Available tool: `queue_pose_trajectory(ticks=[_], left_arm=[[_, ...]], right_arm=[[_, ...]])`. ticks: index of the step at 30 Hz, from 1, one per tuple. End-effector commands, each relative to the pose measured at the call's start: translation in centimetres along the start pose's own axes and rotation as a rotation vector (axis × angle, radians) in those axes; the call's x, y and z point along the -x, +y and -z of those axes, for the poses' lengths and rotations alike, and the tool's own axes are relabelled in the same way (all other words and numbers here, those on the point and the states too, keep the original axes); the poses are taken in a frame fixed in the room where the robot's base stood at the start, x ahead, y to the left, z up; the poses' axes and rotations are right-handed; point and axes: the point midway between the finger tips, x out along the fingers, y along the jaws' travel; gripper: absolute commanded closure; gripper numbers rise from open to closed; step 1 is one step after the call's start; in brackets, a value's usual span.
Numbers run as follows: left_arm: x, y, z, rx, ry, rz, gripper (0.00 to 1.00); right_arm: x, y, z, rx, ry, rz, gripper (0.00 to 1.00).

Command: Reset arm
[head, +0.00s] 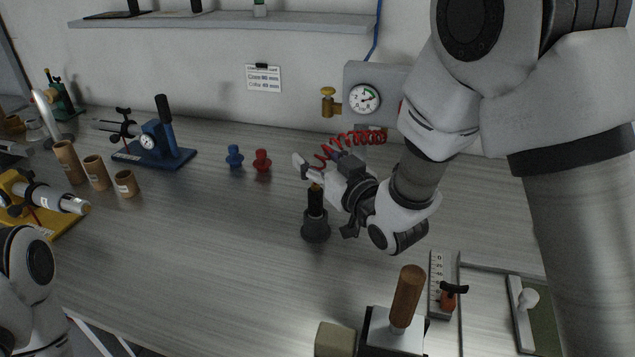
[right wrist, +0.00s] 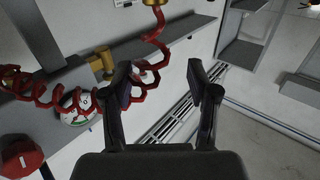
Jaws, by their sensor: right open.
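My right arm (head: 400,205) reaches in from the right over the workbench. My right gripper (head: 338,192) is beside a dark round-based stand with a black upright handle (head: 315,226); I cannot tell whether they touch. In the right wrist view the two black fingers (right wrist: 160,84) are spread apart with nothing between them. A red coiled hose (right wrist: 60,100) shows to their left, beyond them. Only a white part of my left arm (head: 30,265) shows at the lower left; its gripper is out of view.
A wooden-handled tool (head: 407,295) stands at the front, close to my right arm. A pressure gauge (head: 364,98) is on the wall behind. Blue (head: 234,156) and red (head: 262,160) knobs and a blue press (head: 155,153) stand left.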

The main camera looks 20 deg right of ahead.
Motion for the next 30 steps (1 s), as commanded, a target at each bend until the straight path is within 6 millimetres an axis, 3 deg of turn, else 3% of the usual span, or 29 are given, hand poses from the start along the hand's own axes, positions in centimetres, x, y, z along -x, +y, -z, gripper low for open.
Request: queue_pose_trajectory(ticks=[5,20,23,27,30], left_arm=[[0.0,0.0,0.0,0.0,0.0,0.0,0.4],[0.3,0.0,0.0,0.0,0.0,0.0,0.4],[2.5,0.0,0.0,0.0,-0.001,0.0,0.4],[8.9,0.1,0.0,0.0,0.0,0.0,0.4],[12.3,0.1,0.0,0.0,0.001,0.0,0.4]], right_arm=[[0.0,0.0,2.1,0.0,0.001,0.0,0.41],[0.0,0.0,2.5,-0.001,-0.001,-0.001,0.41],[0.0,0.0,4.8,-0.001,0.0,-0.001,0.41],[0.0,0.0,11.2,-0.001,0.0,-0.001,0.41],[0.0,0.0,14.4,-0.001,-0.001,-0.001,0.41]])
